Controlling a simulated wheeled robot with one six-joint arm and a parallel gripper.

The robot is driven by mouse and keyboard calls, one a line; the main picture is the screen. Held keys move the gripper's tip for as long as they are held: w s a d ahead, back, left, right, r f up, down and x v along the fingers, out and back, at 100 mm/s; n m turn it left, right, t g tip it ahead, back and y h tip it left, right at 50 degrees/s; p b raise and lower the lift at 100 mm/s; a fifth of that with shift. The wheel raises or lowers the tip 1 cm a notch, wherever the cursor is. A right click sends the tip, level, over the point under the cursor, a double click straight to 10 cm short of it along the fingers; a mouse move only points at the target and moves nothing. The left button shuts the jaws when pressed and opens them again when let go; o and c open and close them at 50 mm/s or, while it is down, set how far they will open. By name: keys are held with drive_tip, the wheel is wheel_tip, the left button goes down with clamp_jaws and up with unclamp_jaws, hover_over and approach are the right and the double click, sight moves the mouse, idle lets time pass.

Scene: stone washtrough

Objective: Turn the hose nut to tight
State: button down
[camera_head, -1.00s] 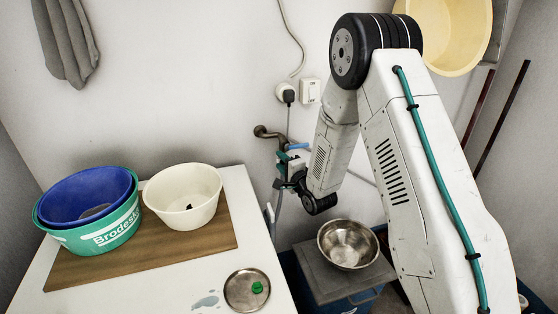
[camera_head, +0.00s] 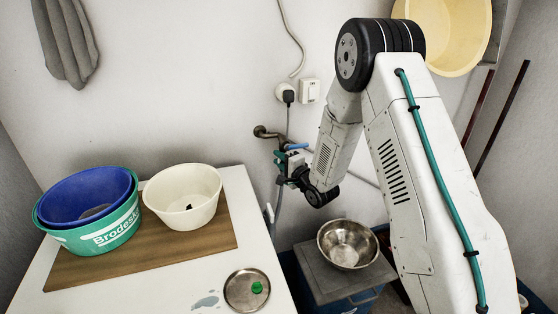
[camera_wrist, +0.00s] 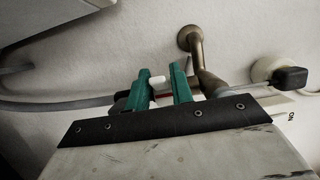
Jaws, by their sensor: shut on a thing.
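My gripper (camera_wrist: 162,84) shows in the wrist view with its two green fingers closed on a small white piece with a red mark, which I take to be the hose nut (camera_wrist: 158,82). The brass tap pipe (camera_wrist: 196,55) comes out of the wall just right of the fingers. A grey hose (camera_wrist: 55,106) runs off to the left behind them. In the head view my gripper (camera_head: 280,162) is at the tap (camera_head: 264,132), below its blue handle (camera_head: 297,146). The nut is too small and covered to make out there, and its tightness cannot be read.
A white top (camera_head: 130,294) at left bears a wooden board, blue and green tubs (camera_head: 118,232), a cream bowl (camera_head: 190,216) and a metal lid (camera_head: 240,290). A steel bowl (camera_head: 348,262) stands below my gripper. A plug and socket (camera_head: 287,93) are on the wall above.

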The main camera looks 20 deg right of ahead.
drive_tip(key=shift+s+d+n+g+y, duration=0.15)
drive_tip(key=shift+n+g+y, duration=0.15)
drive_tip(key=shift+n+y, duration=0.25)
drive_tip(key=shift+s+d+n+g+y, duration=0.1)
drive_tip(key=shift+n+g+y, duration=0.25)
drive_tip(key=shift+y, duration=0.4)
drive_tip(key=shift+f, duration=0.1)
drive_tip(key=c, duration=1.4)
unclamp_jaws()
drive_tip(key=shift+w, duration=0.1)
drive_tip(key=v, duration=0.8)
drive_tip(key=shift+a, duration=0.1)
drive_tip(key=shift+w+a, duration=0.1)
